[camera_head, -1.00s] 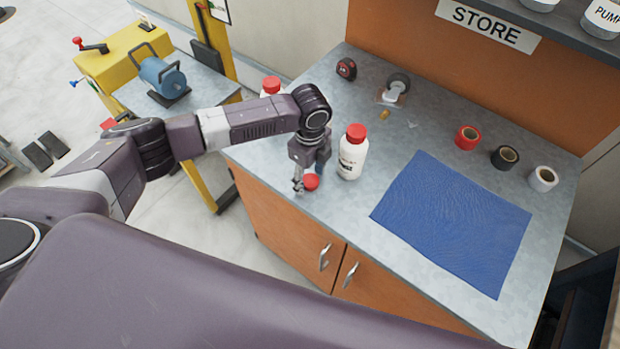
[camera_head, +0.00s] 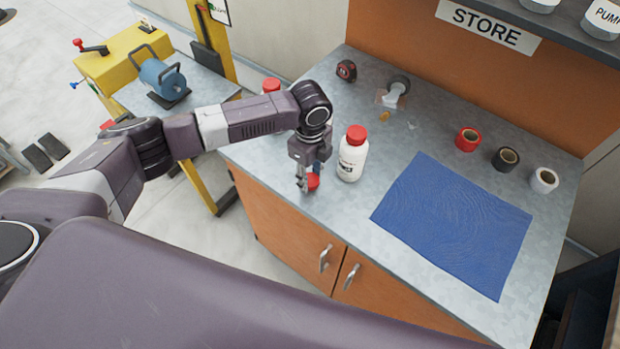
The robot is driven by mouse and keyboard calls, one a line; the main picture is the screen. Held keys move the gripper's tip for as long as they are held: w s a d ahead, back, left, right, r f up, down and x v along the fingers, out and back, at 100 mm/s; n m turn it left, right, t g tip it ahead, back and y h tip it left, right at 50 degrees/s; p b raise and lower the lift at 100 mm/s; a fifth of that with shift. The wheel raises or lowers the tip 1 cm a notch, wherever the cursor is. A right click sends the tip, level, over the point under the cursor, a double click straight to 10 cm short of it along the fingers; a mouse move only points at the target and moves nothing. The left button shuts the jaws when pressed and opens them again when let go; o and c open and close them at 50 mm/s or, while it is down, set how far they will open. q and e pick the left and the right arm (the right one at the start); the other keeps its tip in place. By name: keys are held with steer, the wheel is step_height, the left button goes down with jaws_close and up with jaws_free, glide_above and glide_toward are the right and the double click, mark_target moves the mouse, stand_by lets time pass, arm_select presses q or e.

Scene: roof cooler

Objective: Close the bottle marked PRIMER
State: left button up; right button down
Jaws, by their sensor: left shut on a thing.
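A white bottle with a red cap on it (camera_head: 352,155) stands upright on the grey counter; its label is too small to read. A second red-capped white bottle (camera_head: 271,86) stands farther back, mostly hidden by my left arm. My left gripper (camera_head: 308,184) points down near the counter's front left edge, just left of the nearer bottle and apart from it. It is shut on a loose red cap (camera_head: 314,182), partly hidden by the fingers. I cannot tell whether the cap touches the counter. My right gripper is not in view.
A blue mat (camera_head: 455,225) covers the counter's right front. Behind it stand red (camera_head: 467,139), black (camera_head: 505,158) and white (camera_head: 544,180) rolls. A tape measure (camera_head: 346,70) and a tape dispenser (camera_head: 393,92) lie at the back. The counter between bottle and mat is clear.

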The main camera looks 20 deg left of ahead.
mark_target(310, 179)
arm_select(q)
step_height(310, 179, up, 19)
steer(key=b, duration=0.3)
steer(key=shift+b, duration=0.4)
steer(key=shift+s+f, duration=0.1)
steer(key=shift+f, duration=0.05)
steer(key=s+a+f+n+b, duration=0.2)
steer(key=s+n, duration=0.5)
steer(key=n, duration=0.4)
steer(key=s+a+f+n+b, duration=0.2)
steer(key=s+n, duration=0.5)
steer(key=n, duration=0.4)
steer(key=shift+f, duration=0.1)
